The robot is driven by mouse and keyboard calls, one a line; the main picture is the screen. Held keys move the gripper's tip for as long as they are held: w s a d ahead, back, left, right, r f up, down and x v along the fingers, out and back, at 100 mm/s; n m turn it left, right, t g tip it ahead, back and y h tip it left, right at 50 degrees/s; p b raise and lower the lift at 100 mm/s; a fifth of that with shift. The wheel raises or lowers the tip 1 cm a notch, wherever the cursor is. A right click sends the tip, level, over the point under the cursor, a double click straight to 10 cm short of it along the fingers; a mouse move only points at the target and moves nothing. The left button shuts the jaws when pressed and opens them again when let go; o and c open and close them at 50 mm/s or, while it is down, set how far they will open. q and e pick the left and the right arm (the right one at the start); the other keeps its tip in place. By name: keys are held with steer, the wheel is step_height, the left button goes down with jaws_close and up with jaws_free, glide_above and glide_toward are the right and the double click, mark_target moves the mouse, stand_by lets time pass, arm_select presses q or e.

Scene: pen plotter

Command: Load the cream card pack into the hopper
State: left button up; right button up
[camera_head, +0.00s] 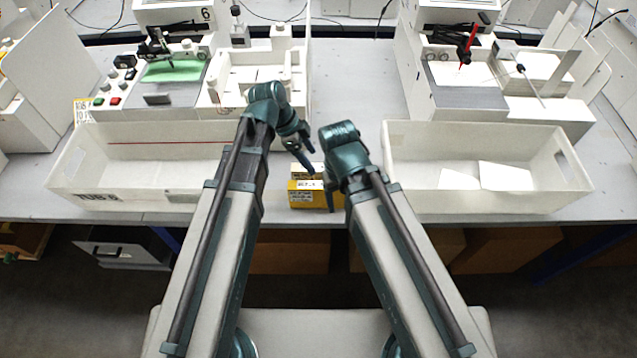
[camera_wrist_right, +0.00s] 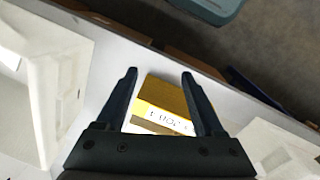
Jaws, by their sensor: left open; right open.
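Yellow card packs with white labels (camera_head: 306,198) lie on the table between the two white bins. Which of them is the cream one I cannot tell. My right gripper (camera_head: 328,195) is at their right side, mostly hidden behind its own wrist. In the right wrist view a yellow pack with a white label (camera_wrist_right: 165,100) shows between the fingers of the open right gripper (camera_wrist_right: 158,75), with nothing gripped. My left gripper (camera_head: 308,165) is open just above and behind the packs, fingers pointing down to the right. A white tray-like part, possibly the hopper (camera_head: 252,88), is on the left plotter.
A white bin (camera_head: 120,180) stands left of the packs, and another white bin (camera_head: 480,195) with white sheets stands right. The left plotter (camera_head: 165,100) has a green sheet; the right plotter (camera_head: 465,95) has a red pen. The table's front edge is close to the packs.

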mark_target(318, 168)
arm_select(q)
steer(key=shift+d+f, duration=0.25)
steer(key=shift+f, duration=0.4)
arm_select(e)
steer(key=shift+f, duration=0.6)
arm_select(q)
steer(key=shift+f, duration=0.1)
arm_select(e)
steer(key=shift+f, duration=0.1)
arm_select(q)
steer(key=b+x, duration=0.5)
steer(key=shift+w+f, duration=0.1)
steer(key=shift+w, duration=0.15)
arm_select(e)
step_height(318, 168, down, 5)
steer(key=shift+r, duration=0.2)
arm_select(q)
steer(key=shift+f+b, duration=0.15)
steer(key=shift+b, duration=0.15)
arm_select(e)
steer(key=shift+f, duration=0.25)
arm_select(q)
steer(key=shift+c, duration=0.2)
jaws_close()
